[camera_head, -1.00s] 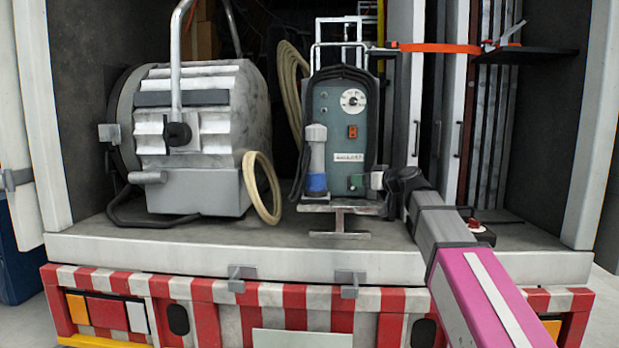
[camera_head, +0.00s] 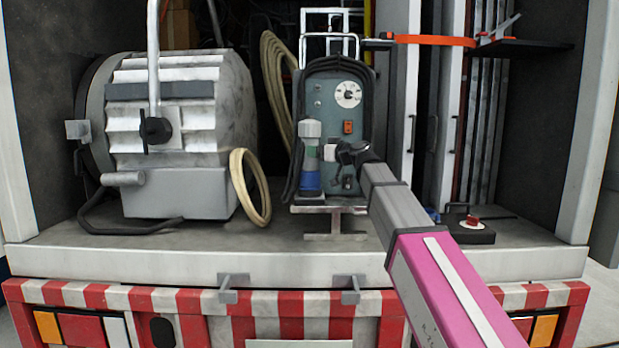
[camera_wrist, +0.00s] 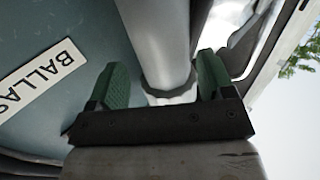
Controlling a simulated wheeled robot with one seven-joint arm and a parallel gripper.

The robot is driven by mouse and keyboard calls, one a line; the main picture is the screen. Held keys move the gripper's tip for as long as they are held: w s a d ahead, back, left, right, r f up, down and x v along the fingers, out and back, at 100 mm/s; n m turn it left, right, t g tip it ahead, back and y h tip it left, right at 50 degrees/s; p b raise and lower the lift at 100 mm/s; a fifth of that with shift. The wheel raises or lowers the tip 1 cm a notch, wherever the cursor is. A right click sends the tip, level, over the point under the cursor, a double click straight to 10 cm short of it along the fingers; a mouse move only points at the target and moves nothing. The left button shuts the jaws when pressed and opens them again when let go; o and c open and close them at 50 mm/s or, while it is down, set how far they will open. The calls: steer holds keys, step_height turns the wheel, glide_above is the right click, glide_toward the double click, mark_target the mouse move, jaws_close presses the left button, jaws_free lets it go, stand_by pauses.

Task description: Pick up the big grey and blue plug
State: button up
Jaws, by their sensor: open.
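The big grey and blue plug (camera_head: 311,180) stands upright against the front of the ballast box (camera_head: 347,122), grey on top and blue at the bottom. My gripper (camera_head: 329,153) is at its right side in the head view, level with its middle. In the wrist view, the plug's grey body (camera_wrist: 158,35) lies between the two green finger pads of my gripper (camera_wrist: 163,78). The jaws are open, with a gap visible beside the plug. The blue part is not clearly visible in the wrist view.
A large grey lamp (camera_head: 180,130) stands left on the truck bed (camera_head: 200,257), with a cable coil (camera_head: 250,187) beside it. An orange strap (camera_head: 435,41) crosses above. Free bed lies in front.

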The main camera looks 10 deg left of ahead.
steer(key=x, duration=0.4)
steer(key=shift+w+a+r, duration=0.1)
steer(key=shift+w+a, duration=0.05)
steer(key=shift+a, duration=0.25)
jaws_close()
steer(key=shift+r, duration=0.1)
